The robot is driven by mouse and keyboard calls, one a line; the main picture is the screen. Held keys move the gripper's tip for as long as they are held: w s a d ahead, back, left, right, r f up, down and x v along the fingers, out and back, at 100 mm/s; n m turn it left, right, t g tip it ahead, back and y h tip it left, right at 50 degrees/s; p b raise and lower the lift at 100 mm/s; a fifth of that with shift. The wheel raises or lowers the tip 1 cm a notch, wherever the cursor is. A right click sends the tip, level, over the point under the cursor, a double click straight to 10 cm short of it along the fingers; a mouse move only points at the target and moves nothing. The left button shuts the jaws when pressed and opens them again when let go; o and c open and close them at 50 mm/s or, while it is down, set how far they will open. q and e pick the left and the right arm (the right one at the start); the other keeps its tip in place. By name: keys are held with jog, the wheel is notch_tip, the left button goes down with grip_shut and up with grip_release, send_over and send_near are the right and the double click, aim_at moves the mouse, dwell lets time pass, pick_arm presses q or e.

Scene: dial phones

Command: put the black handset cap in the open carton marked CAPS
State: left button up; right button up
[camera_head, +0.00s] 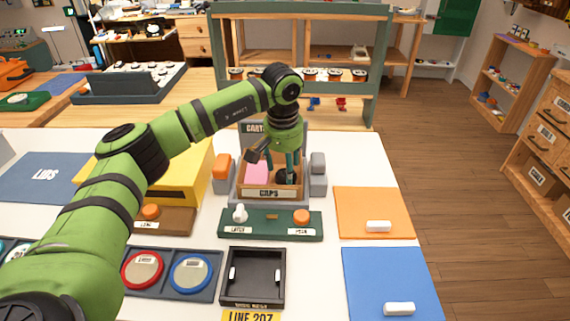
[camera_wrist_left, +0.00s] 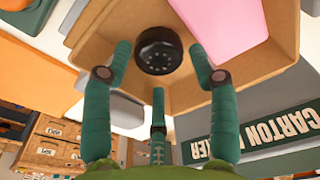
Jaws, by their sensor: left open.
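The open carton (camera_head: 262,193) marked CAPS stands in a grey holder on the white table, in the middle of the head view. The black handset cap (camera_head: 285,177) is inside the carton, in its right part. In the left wrist view the cap (camera_wrist_left: 158,50) shows as a round black piece with small holes, against the carton's tan inside (camera_wrist_left: 262,62). My left gripper (camera_head: 284,168) points down into the carton over the cap. Its green fingers are spread and look apart from the cap. My right gripper is not in view.
A pink piece (camera_head: 257,172) lies in the carton left of the cap. Grey posts flank the carton, the left one with an orange block (camera_head: 221,166). A green panel (camera_head: 270,226) with a white knob and orange button is in front. An empty black tray (camera_head: 253,290) lies nearer.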

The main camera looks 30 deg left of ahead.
aim_at(284, 178)
pick_arm(q)
notch_tip(284, 178, up, 13)
jog(key=s, duration=0.1)
jog(key=shift+d, duration=0.15)
